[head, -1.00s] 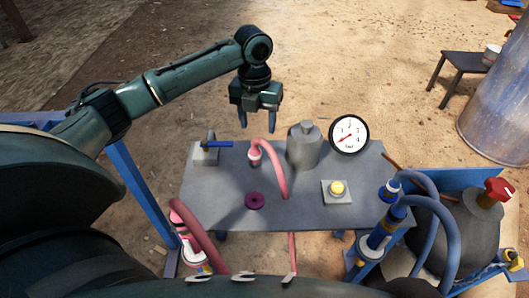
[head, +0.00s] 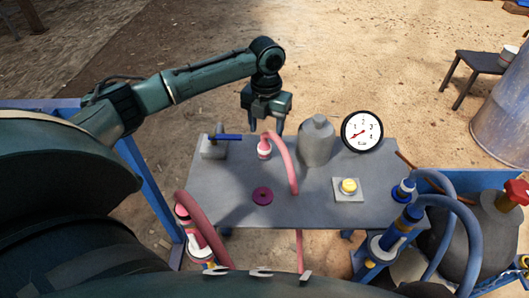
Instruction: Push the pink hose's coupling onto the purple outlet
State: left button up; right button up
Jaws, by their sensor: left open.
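The pink hose (head: 287,165) arcs over the grey table, with its pink and white coupling (head: 264,150) at the near-left end of the arc. The other end of the hose runs down past the table's front edge. The purple outlet (head: 262,196) is a flat ring with a dark centre on the tabletop, in front of the coupling and apart from it. My left gripper (head: 266,129) is open and empty, its fingers pointing down just above and behind the coupling. My right gripper is not in view.
The grey table (head: 320,208) carries a blue-handled valve (head: 228,137) at left, a grey bottle (head: 317,142), a dial gauge (head: 362,132) and a yellow button (head: 348,186). Blue hoses (head: 447,208) crowd the right end. The tabletop around the purple outlet is clear.

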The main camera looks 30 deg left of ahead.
aim_at(265, 140)
pick_arm(q)
jog(key=shift+f, duration=0.7)
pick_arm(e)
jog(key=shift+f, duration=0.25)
pick_arm(q)
jog(key=shift+f, duration=0.1)
jog(key=f, duration=0.1)
jog(key=f+b, duration=0.1)
jog(key=f, duration=0.2)
jog(key=shift+s+f+b, duration=0.15)
jog(key=shift+s+b, duration=0.1)
jog(key=shift+b, duration=0.1)
jog(key=shift+f, duration=0.4)
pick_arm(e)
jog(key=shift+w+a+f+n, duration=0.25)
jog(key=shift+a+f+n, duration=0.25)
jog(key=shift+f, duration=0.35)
pick_arm(q)
jog(key=c, duration=1)
notch_tip(265, 140, up, 10)
jog(key=p, duration=0.2)
jog(key=shift+f+p, duration=0.1)
jog(key=shift+p, duration=0.2)
jog(key=shift+r, duration=0.2)
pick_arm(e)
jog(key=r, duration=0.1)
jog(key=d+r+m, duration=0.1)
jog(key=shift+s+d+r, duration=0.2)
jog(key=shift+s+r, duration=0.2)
